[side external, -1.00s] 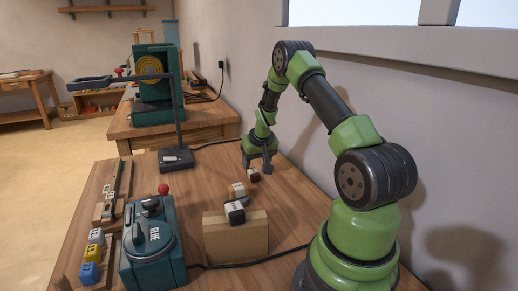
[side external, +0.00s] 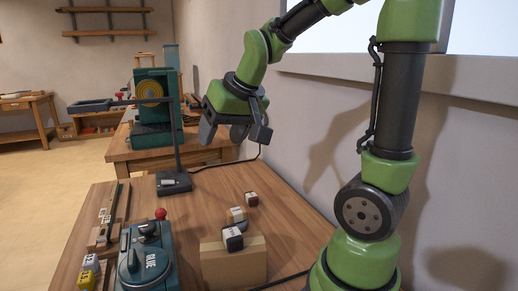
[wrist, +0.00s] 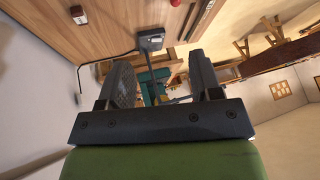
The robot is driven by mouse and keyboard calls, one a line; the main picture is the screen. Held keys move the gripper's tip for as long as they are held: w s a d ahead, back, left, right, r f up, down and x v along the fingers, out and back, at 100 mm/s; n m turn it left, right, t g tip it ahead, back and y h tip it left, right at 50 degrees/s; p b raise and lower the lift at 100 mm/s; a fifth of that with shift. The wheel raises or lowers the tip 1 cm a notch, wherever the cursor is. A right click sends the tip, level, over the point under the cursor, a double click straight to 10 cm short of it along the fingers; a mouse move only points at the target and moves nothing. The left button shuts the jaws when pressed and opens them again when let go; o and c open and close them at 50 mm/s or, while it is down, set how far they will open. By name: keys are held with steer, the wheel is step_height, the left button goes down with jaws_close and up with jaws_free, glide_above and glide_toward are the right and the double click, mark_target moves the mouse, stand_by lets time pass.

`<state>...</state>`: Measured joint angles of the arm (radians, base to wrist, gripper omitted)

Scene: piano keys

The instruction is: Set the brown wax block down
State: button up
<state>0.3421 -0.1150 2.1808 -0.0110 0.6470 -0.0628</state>
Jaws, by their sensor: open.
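The brown wax block (side external: 251,199) is a small dark brown block with a pale label on top. It rests on the wooden workbench (side external: 290,225) behind the other small blocks, with nothing gripping it. In the wrist view a reddish-brown block, likely the same one, shows at the upper left (wrist: 78,14). My gripper (side external: 235,132) is open and empty, raised well above the bench and tilted, apart from the block. Its two spread fingers also show in the wrist view (wrist: 161,78), with nothing between them.
A tan block (side external: 236,214) and a dark block with a white label (side external: 232,238) lie nearer the tan box (side external: 234,262). A teal glue machine (side external: 148,258) stands left of them. A lamp-like stand (side external: 174,183) rises at the back. The wall is close on the right.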

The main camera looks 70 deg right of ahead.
steer(key=s+a+r+n+t+y, duration=0.1)
steer(key=s+a+r+n+y, duration=0.1)
steer(key=s+a, duration=0.8)
steer(key=shift+s+a+y, duration=0.25)
steer(key=shift+s+y, duration=0.25)
steer(key=shift+s, duration=0.2)
